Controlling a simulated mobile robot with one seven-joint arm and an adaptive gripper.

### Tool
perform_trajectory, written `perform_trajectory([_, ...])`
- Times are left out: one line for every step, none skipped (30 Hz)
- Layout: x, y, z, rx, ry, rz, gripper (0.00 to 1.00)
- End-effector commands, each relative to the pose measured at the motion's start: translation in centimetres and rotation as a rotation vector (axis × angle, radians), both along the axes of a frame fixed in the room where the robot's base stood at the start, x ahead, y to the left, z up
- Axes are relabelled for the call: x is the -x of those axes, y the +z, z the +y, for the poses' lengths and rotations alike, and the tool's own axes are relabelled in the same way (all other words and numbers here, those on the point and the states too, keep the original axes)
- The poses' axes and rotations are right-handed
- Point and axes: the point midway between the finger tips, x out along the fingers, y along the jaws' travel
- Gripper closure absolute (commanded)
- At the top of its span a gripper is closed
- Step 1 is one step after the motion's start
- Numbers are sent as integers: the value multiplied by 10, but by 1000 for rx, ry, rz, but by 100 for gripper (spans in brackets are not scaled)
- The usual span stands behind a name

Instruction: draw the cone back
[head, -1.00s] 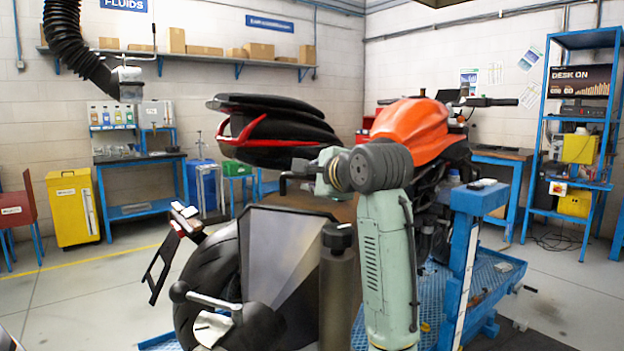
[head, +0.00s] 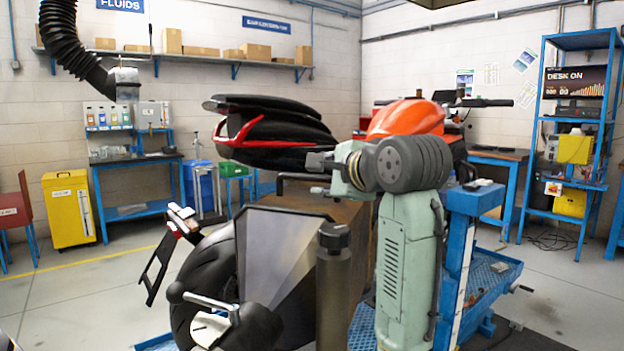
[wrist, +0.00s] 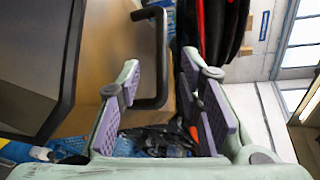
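No plainly cone-shaped part shows; a grey tapered hood (head: 285,255) with a dark rim is the nearest match, on the front of a brown box (head: 352,222) behind the motorcycle's rear. A black bar handle (head: 296,178) stands on the box top; in the wrist view the handle (wrist: 162,60) lies ahead of the fingers, apart from them. My gripper (head: 318,176) is just right of the handle in the head view. In the wrist view my gripper (wrist: 166,98) is open and empty, with purple pads. The dark-rimmed hood (wrist: 50,60) also shows there at the left.
The motorcycle's black and red tail (head: 270,130) overhangs close above my gripper. Its orange tank (head: 405,118) is behind my arm. A dark cylinder (head: 333,285) with a knob stands in front of the box. A blue lift (head: 465,240) stands at right.

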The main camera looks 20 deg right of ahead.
Motion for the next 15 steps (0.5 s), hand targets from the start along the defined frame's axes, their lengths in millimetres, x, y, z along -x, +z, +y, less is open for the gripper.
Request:
perform_trajectory([10, 4, -1, 1, 1, -2, 67])
perform_trajectory([16, 5, -2, 0, 0, -3, 67])
perform_trajectory([22, 7, -2, 1, 1, -2, 67])
perform_trajectory([27, 8, -3, 1, 2, -4, 67])
perform_trajectory([31, 9, -3, 1, 2, -3, 67])
perform_trajectory([35, 10, -4, 0, 2, -3, 67])
perform_trajectory([38, 11, -5, 0, 2, -3, 67])
perform_trajectory([41, 12, -5, 1, 1, -1, 67])
perform_trajectory([43, 12, -5, 1, 1, 0, 67])
perform_trajectory([45, 12, -5, 1, 1, 0, 67])
perform_trajectory([46, 13, -5, 1, 1, -1, 67])
perform_trajectory([47, 13, -6, 1, 1, -1, 67])
perform_trajectory([47, 13, -6, 0, 1, 0, 67])
perform_trajectory([47, 13, -6, 0, 1, 0, 67])
perform_trajectory([47, 13, -6, 0, 1, 0, 67])
